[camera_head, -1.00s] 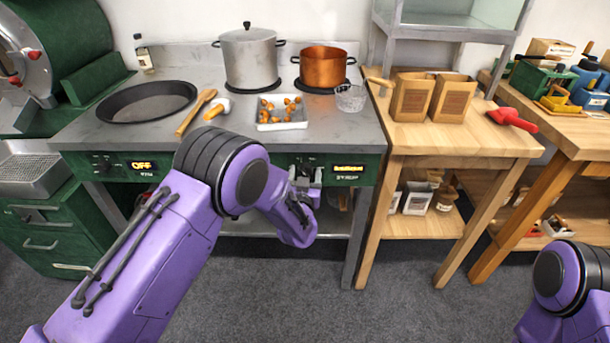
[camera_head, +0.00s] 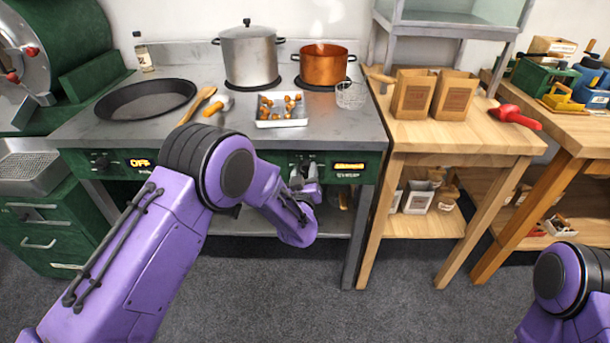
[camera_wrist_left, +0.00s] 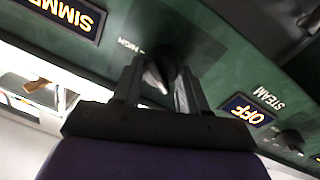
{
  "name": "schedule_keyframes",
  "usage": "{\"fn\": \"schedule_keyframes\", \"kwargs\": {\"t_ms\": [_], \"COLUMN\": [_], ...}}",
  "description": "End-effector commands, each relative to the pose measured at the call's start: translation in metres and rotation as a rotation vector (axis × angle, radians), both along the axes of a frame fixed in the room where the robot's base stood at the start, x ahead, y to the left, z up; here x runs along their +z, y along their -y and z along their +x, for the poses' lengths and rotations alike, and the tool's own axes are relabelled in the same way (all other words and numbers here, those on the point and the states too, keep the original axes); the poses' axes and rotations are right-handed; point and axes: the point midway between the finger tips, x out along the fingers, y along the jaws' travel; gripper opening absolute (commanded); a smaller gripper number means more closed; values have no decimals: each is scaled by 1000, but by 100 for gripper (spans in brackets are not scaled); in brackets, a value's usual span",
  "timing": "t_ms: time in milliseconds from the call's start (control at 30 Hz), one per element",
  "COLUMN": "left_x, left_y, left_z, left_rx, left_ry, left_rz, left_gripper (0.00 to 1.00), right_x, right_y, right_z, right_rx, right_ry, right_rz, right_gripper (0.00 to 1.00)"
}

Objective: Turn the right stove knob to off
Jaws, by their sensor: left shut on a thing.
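The right stove knob (camera_wrist_left: 160,72) shows in the left wrist view between the two fingers of my left gripper (camera_wrist_left: 158,85), which is shut on it. In the head view my left gripper (camera_head: 304,178) is at the stove's green front panel (camera_head: 225,167), and the knob is mostly hidden behind the fingers. The lit display right of the knob (camera_head: 349,166) is too small to read in the head view. In the left wrist view this display (camera_wrist_left: 62,16) is cut off and reads "SIMME". My right gripper is not in view; only part of my right arm shows at lower right.
A second display (camera_head: 140,163) reads "OFF" beside the left knob (camera_head: 103,162). On the stove stand a black pan (camera_head: 146,99), a steel pot (camera_head: 249,60), a copper pot (camera_head: 323,66) and a tray (camera_head: 282,122) of chestnuts. A wooden table (camera_head: 455,137) stands right.

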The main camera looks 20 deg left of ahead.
Motion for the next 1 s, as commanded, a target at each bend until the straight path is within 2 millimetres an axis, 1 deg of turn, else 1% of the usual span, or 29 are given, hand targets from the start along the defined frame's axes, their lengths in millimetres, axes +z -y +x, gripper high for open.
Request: {"fn": "schedule_keyframes", "kwargs": {"t_ms": [33, 200, 500, 733, 1000], "left_x": [-2, -3, -4, -4, -3], "left_y": [0, 0, -1, 0, 0], "left_z": [0, 0, 0, 0, -1], "left_rx": [-1, 0, 1, -1, -1], "left_ry": [11, 56, 124, 157, 176], "left_rz": [-43, -198, -433, -553, -620], "left_gripper": [12, 12, 12, 12, 12], "right_x": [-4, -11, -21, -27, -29], "right_y": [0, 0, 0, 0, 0], "right_z": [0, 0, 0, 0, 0], "right_rx": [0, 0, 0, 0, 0], "right_ry": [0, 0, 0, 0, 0], "right_rz": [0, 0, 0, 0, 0], "right_gripper": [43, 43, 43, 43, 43]}}
